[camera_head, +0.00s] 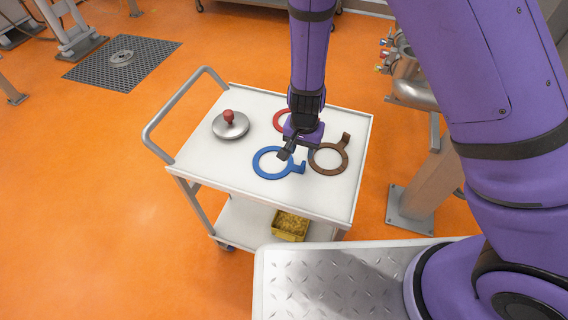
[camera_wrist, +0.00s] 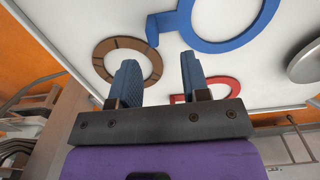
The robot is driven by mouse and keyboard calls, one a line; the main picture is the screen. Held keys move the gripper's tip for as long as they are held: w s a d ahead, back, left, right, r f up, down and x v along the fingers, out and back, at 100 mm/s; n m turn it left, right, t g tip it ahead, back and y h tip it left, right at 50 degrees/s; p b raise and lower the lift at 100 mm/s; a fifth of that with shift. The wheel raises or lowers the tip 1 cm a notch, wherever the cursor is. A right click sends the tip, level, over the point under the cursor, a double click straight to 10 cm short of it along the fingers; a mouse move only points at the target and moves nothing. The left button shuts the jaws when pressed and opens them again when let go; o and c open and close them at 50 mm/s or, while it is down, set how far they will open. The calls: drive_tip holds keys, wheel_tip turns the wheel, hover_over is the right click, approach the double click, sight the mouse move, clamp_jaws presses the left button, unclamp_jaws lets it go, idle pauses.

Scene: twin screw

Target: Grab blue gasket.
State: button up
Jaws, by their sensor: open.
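The blue gasket (camera_head: 267,164) is a flat ring with a tab on its right side, lying on the white cart top (camera_head: 200,165). In the wrist view the blue gasket (camera_wrist: 218,46) lies beyond the fingertips, with its tab (camera_wrist: 152,30) near the gap between them. My gripper (camera_head: 288,154) is above the cart close to the tab of the blue gasket; the head view does not show whether it touches. In the wrist view my gripper (camera_wrist: 158,75) has its two fingers apart with nothing between them.
A brown gasket (camera_head: 342,167) lies right of the blue one. A red gasket (camera_head: 278,121) lies behind, partly hidden by my gripper. A grey lid with a red knob (camera_head: 231,126) stands at the left. A yellow bin (camera_head: 290,227) sits on the lower shelf. The cart's near left corner is clear.

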sight(304, 161)
drive_tip(key=shift+d+f, duration=0.25)
drive_tip(key=shift+f, duration=1.4)
drive_tip(key=shift+d+f, duration=0.2)
drive_tip(key=shift+f, duration=1.45)
clamp_jaws()
